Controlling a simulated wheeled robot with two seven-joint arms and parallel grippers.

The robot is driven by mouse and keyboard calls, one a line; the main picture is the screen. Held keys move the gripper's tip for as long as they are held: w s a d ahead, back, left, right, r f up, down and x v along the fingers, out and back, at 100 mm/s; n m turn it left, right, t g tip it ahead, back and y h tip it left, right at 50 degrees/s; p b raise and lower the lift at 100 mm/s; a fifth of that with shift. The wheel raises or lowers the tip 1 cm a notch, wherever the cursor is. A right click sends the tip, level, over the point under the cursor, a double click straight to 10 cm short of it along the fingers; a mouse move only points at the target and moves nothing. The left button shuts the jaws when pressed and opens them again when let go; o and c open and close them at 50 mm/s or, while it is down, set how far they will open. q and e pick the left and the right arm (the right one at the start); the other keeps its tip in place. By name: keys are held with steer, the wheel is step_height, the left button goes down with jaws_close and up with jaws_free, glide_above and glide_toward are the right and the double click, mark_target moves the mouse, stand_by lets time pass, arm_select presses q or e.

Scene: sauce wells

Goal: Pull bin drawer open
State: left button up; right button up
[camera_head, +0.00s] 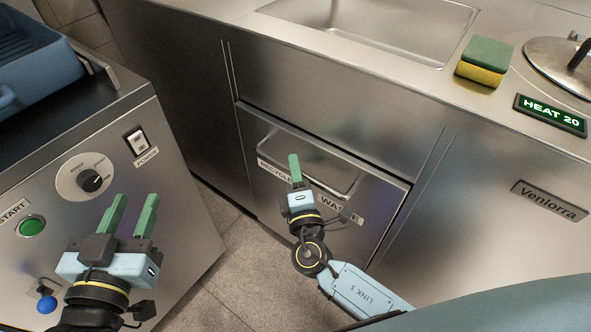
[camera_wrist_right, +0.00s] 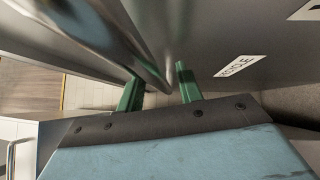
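The bin drawer (camera_head: 275,192) is a brushed steel front below the sink, labelled RECYCLE and WASTE, and looks shut. Its bar handle (camera_head: 335,191) runs across the upper part. My right gripper (camera_head: 295,167) is at the handle, its fingers seen edge-on and hiding part of the bar. In the right wrist view its two green fingers (camera_wrist_right: 160,88) are apart, and the handle bar (camera_wrist_right: 148,66) reaches in between them; firm contact on both sides does not show. My left gripper (camera_head: 132,213) is open and empty, in front of the machine at left.
A steel machine (camera_head: 180,195) with a dial, power switch and green start button stands at left. A yellow-green sponge (camera_head: 484,62), a lidded pot (camera_head: 560,65) and a HEAT 20 display (camera_head: 550,115) are on the counter. Bare floor (camera_head: 255,265) lies before the drawer.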

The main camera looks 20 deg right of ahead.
steer(key=shift+w, duration=0.3)
jaws_close()
stand_by(0.3)
